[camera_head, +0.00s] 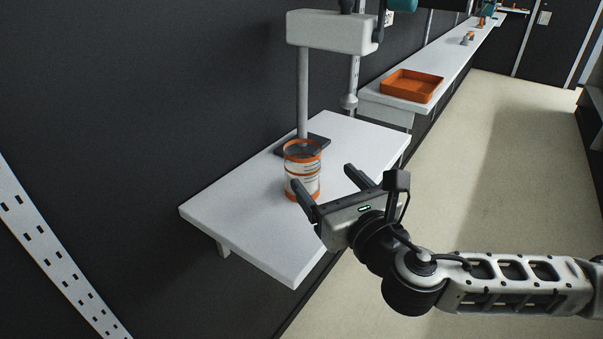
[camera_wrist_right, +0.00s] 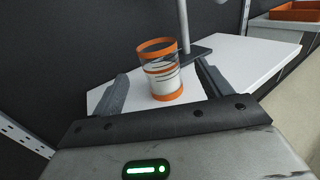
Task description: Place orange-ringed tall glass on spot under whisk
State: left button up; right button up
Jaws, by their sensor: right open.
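The orange-ringed tall glass (camera_head: 302,172) stands upright on the white shelf (camera_head: 240,215), just in front of the dark base plate of the whisk stand. It also shows in the right wrist view (camera_wrist_right: 160,72), beyond and between my finger tips. My right gripper (camera_head: 324,177) is open, its fingers pointing toward the glass from the front right. The whisk machine (camera_head: 330,32) is a white head on a grey post (camera_head: 303,95) that rises from the dark base plate (camera_head: 318,143). The whisk itself cannot be clearly made out. My left gripper is not in view.
An orange tray (camera_head: 411,86) sits on a longer white counter (camera_head: 450,60) behind, to the right. A dark wall runs along the shelf's left side. The shelf surface around the glass is clear. Open floor (camera_head: 490,150) lies to the right.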

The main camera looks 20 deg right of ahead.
aim_at(296, 147)
jog(key=w, duration=0.3)
jog(key=w+a+p, duration=0.1)
jog(key=w, duration=0.5)
jog(key=shift+w+a, duration=0.4)
jog(key=c, duration=1.3)
